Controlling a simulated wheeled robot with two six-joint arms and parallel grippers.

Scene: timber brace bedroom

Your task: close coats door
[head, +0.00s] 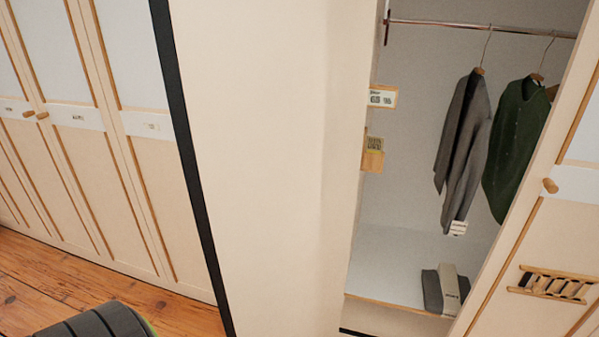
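An open wardrobe compartment (410,225) shows at the right, with a grey garment (465,140) and a dark green garment (515,135) on hangers from a metal rail (480,27). A tall plain cream panel (260,150) with a black left edge stands left of the opening; I cannot tell whether it is the swung-open coats door or a side wall. A cream door panel (530,240) with a round wooden knob (550,185) borders the opening on the right. No label naming the coats door is readable. Neither gripper is in view.
A row of closed cream doors (80,150) with wooden trim and knobs runs along the left. Wooden floor (175,305) shows at lower left. A dark ribbed shape at bottom left is unclear.

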